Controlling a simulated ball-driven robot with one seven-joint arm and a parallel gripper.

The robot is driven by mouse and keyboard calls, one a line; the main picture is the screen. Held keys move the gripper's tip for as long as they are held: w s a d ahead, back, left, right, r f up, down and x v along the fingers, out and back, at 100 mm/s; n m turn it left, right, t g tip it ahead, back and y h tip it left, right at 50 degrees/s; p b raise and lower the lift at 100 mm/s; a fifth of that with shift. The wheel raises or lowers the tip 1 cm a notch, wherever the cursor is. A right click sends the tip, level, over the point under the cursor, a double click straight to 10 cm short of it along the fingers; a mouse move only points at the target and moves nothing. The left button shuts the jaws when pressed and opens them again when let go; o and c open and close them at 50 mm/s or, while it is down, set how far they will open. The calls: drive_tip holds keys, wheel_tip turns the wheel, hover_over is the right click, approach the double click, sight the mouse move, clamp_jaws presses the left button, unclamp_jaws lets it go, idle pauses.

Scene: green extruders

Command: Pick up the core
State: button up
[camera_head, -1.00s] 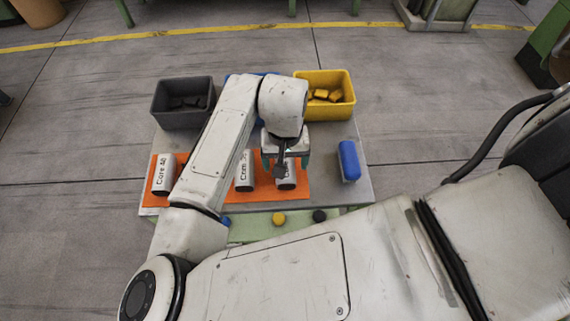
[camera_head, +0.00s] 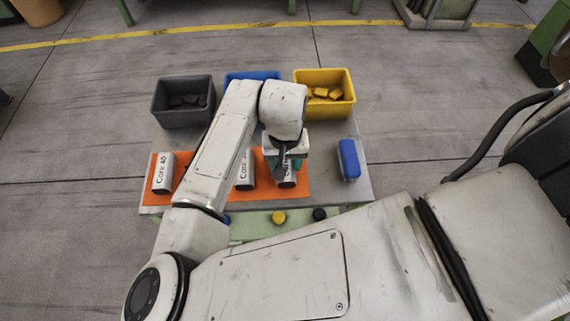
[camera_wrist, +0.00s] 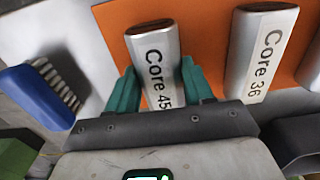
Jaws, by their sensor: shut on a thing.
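Several silver cylindrical cores with printed labels lie on an orange mat (camera_head: 268,195) on the grey table. In the wrist view, my gripper (camera_wrist: 157,85) has its teal fingers shut on the core marked "Core 45" (camera_wrist: 153,45), one finger on each side. In the head view, my gripper (camera_head: 286,162) is over that core (camera_head: 286,181) at the mat's right part and partly covers it. The core marked "Core 36" (camera_wrist: 260,45) lies beside it, and it shows partly behind my arm in the head view (camera_head: 245,176). A core marked "Core 40" (camera_head: 163,173) lies at the mat's left end.
A grey bin (camera_head: 185,113), a blue bin (camera_head: 252,76) and a yellow bin (camera_head: 325,106) stand at the table's back; the grey and yellow ones hold pieces. A blue brush (camera_head: 348,160) lies right of the mat. Yellow (camera_head: 279,218) and black (camera_head: 320,214) buttons are in front.

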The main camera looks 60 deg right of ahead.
drive_tip(key=c, duration=0.3)
drive_tip(key=shift+r, duration=0.1)
drive_tip(key=shift+r, duration=0.55)
drive_tip(key=shift+s+a+r+p, duration=0.15)
drive_tip(key=shift+s+a+r, duration=0.35)
drive_tip(key=shift+s+r, duration=1.6)
drive_tip(key=shift+s+a+r+p, duration=0.2)
drive_tip(key=shift+s+a+r, duration=0.3)
drive_tip(key=shift+s+r, duration=1.65)
drive_tip(key=shift+s+a+r+p, duration=0.15)
drive_tip(key=shift+s+a+r, duration=0.35)
drive_tip(key=shift+s+r, duration=1.6)
drive_tip(key=shift+s+f, duration=0.5)
